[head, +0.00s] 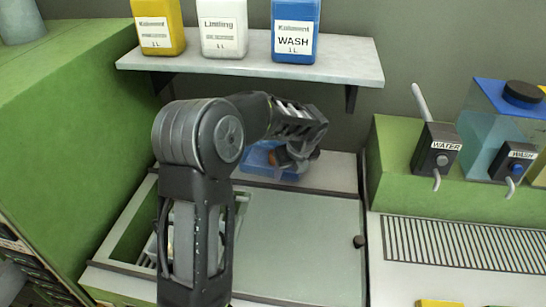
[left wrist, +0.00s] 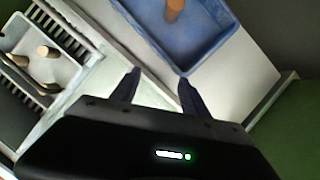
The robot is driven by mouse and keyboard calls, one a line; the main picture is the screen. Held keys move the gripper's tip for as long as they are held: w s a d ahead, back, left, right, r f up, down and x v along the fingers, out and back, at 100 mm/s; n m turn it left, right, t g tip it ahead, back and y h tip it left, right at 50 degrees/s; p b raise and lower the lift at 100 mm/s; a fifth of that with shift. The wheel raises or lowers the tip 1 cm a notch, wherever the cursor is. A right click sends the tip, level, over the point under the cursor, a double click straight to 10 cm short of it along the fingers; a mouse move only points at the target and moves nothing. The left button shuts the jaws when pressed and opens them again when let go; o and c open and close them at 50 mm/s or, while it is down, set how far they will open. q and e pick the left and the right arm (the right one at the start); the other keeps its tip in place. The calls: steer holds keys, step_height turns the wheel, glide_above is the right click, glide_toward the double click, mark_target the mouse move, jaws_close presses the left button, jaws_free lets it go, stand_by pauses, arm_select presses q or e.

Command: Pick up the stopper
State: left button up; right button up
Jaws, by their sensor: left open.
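My left gripper (head: 294,158) reaches over the blue tray (head: 258,160) at the back of the counter, and my arm hides part of the tray. In the left wrist view the two fingers (left wrist: 160,78) are apart with nothing between them. The blue tray (left wrist: 208,45) lies beyond the fingertips there. A tan cork stopper (left wrist: 175,6) is inside it at the top edge of the picture, apart from the fingers. My right gripper is not in view.
A shelf (head: 350,68) with yellow, white and blue bottles hangs above the gripper. A grey panel (head: 310,240) lies in front of the tray. Water and wash taps (head: 436,150) and a drain grille (head: 465,245) are at the right. A green block (head: 60,110) stands left.

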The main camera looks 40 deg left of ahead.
arm_select(q)
steer(key=w+a+p, duration=0.1)
steer(key=a, duration=0.1)
steer(key=w+a+p, duration=0.1)
steer(key=w+a, duration=0.1)
steer(key=a, duration=0.1)
steer(key=w+a, duration=0.2)
steer(key=a, duration=0.1)
steer(key=shift+a+r+p, duration=0.1)
steer(key=shift+a+p, duration=0.05)
steer(key=shift+p, duration=0.25)
steer(key=shift+w+a, duration=0.3)
steer(key=shift+a, duration=0.15)
steer(key=shift+w+a, duration=0.1)
steer(key=shift+a, duration=0.2)
steer(key=b+x, duration=0.2)
steer(key=x, duration=0.3)
steer(key=shift+w+a, duration=0.1)
jaws_close()
